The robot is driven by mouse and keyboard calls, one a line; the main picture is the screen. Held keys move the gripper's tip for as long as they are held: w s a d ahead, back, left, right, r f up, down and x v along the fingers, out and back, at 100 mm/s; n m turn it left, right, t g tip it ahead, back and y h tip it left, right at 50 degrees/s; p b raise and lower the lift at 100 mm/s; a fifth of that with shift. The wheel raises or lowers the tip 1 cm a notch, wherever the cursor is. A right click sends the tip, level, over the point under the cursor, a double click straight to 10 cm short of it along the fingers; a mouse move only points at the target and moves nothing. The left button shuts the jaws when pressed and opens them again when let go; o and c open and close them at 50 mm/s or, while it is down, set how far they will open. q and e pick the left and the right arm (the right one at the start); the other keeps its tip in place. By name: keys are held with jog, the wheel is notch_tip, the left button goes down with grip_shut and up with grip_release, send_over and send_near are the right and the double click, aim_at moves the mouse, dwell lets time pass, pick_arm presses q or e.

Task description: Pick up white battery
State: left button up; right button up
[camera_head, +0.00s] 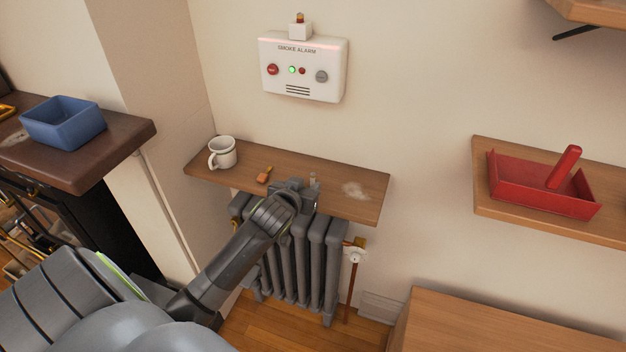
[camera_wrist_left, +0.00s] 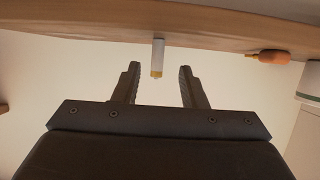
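The white battery (camera_wrist_left: 157,55) has a yellow end and stands on the wooden wall shelf (camera_wrist_left: 90,28). In the head view the battery (camera_head: 312,179) is a small pale upright shape just beyond my left gripper (camera_head: 304,190). In the left wrist view my left gripper (camera_wrist_left: 158,82) is open and empty. The battery lies in line with the gap between its two fingers, with clear space on both sides. My left forearm and wrist cover part of the shelf's front edge. My right gripper is not in view.
On the shelf are a white mug (camera_head: 222,152), a small orange-brown item (camera_head: 264,175) and a pale patch (camera_head: 355,190). A grey radiator (camera_head: 315,265) stands beneath. A smoke alarm (camera_head: 303,70) hangs above. A blue bin (camera_head: 63,122) is left; a red dustpan (camera_head: 530,190) is right.

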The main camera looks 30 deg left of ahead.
aim_at(312, 182)
pick_arm(q)
jog(key=shift+p+x, duration=0.4)
jog(key=shift+x, duration=2.25)
jog(key=shift+d, duration=0.2)
jog(key=shift+c, duration=0.2)
grip_shut()
